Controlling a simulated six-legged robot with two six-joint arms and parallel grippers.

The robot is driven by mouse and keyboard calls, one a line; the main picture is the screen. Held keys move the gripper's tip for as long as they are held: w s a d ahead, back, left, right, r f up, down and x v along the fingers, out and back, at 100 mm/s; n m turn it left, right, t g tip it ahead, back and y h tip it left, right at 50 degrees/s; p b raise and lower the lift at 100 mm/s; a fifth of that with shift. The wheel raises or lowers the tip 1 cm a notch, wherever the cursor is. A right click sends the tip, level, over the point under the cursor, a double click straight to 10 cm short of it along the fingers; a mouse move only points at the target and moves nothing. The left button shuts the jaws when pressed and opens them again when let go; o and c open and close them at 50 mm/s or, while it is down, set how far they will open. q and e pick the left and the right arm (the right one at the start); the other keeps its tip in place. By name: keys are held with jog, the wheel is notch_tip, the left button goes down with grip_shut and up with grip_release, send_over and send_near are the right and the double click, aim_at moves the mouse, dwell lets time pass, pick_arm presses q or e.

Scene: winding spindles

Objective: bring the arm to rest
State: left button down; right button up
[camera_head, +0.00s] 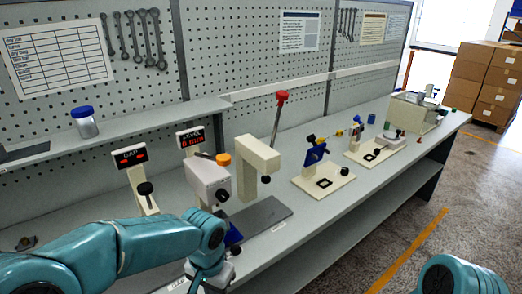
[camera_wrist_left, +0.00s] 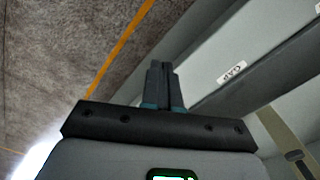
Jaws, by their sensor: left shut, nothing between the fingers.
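My left arm (camera_head: 150,243) comes in from the left in the head view, teal and bent, in front of the bench. Its wrist end is near the bench's front edge, below the grey-white device. In the left wrist view my left gripper (camera_wrist_left: 163,72) is shut, with its dark fingers together and nothing between them. The fingers show against the floor and the bench's front edge, beside a "GAP" label (camera_wrist_left: 231,74). A teal part of my own body shows at the bottom right of the head view; my right gripper is not in view.
The bench (camera_head: 290,232) carries a GAP display (camera_head: 130,157), a LEVEL display (camera_head: 191,138), a grey-white device (camera_head: 208,180), a beige bracket (camera_head: 257,160) and a red-tipped lever (camera_head: 282,97). Small fixtures (camera_head: 320,178) stand farther right. Cardboard boxes (camera_head: 490,80) are stacked beyond. Floor is open at right.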

pick_arm(q)
jog(key=s+f+n+h, duration=0.15)
jog(key=s+f, duration=0.25)
jog(key=f, duration=0.5)
jog(key=s+f+n+h, duration=0.1)
jog(key=s+f+h, duration=0.1)
jog(key=s+f, duration=0.5)
jog(key=s+a+f+n, duration=0.1)
jog(key=s+f+n, duration=0.3)
jog(key=s+f, duration=0.3)
jog(key=shift+s+f, duration=0.2)
jog(key=shift+f, duration=0.45)
jog(key=shift+w+a+h, duration=0.1)
jog(key=shift+h, duration=0.15)
